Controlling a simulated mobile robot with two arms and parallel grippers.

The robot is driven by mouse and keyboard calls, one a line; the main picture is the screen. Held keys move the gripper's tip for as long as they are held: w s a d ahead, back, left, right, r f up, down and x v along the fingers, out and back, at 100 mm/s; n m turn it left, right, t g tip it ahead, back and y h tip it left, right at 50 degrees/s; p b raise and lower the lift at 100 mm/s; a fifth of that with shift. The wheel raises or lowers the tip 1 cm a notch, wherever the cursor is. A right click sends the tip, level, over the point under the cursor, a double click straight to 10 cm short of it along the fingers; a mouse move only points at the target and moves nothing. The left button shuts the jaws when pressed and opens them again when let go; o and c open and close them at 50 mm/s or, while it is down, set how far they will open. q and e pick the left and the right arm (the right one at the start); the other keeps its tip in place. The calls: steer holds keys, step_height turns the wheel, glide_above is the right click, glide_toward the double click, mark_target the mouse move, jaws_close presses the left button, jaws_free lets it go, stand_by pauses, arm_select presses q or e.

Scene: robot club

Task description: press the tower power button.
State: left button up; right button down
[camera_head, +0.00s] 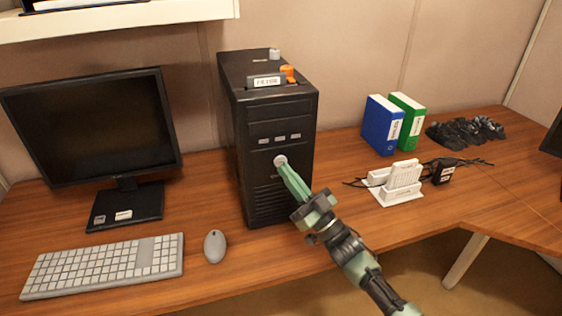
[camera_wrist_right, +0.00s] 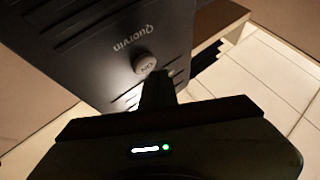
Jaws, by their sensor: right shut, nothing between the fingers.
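The black computer tower (camera_head: 250,150) stands upright on the wooden desk, between the monitor and the binders. Its round light-grey power button (camera_head: 280,160) is on the front face. My left gripper is not in view.
Blue (camera_head: 382,124) and green (camera_head: 409,120) binders, a white cabled device (camera_head: 395,183) and dark items (camera_head: 465,132) are to the right. An orange item (camera_head: 288,74) sits on the tower top.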

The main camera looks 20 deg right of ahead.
steer(key=shift+s, duration=0.35)
steer(key=s+p, duration=0.3)
steer(key=s, duration=0.3)
stand_by(0.3)
steer(key=shift+d, duration=0.1)
stand_by(2.1)
